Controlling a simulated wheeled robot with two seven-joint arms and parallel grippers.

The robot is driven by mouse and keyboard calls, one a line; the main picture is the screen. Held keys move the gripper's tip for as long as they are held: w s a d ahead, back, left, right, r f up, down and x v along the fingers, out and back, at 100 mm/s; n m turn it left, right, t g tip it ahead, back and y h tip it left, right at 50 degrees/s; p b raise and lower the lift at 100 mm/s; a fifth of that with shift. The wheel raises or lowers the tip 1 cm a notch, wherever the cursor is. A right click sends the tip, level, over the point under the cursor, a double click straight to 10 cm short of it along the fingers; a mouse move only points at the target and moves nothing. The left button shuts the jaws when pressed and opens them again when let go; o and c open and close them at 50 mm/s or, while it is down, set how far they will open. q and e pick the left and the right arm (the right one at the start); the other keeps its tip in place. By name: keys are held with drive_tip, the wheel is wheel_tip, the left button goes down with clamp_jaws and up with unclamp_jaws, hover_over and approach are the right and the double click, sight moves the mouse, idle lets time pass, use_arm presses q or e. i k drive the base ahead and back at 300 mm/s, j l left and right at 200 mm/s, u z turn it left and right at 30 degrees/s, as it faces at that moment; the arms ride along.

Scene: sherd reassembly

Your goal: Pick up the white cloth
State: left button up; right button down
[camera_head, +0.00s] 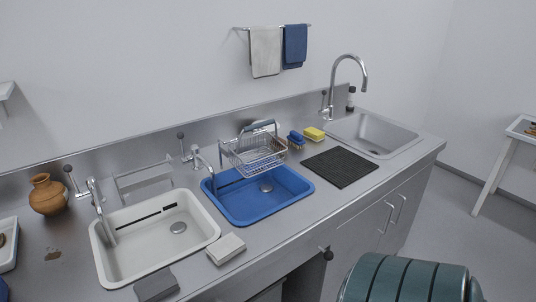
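A white cloth (265,52) hangs flat over the wall rail, to the left of a blue cloth (295,46). A white folded block-like item (226,249) lies on the counter's front edge between the white basin and the blue basin; I cannot tell whether it is also a cloth. A similar grey item (156,284) lies left of it. Neither of my grippers shows in the head view.
The counter holds a white basin (136,270), a blue basin (240,217), a wire rack (258,157), a black mat (340,167), a steel sink (397,133) and a clay jug (47,195). Tall taps stand along the back. A teal ribbed object (405,281) is at bottom right.

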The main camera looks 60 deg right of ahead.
sight(226, 248)
drive_tip(key=z, duration=1.35)
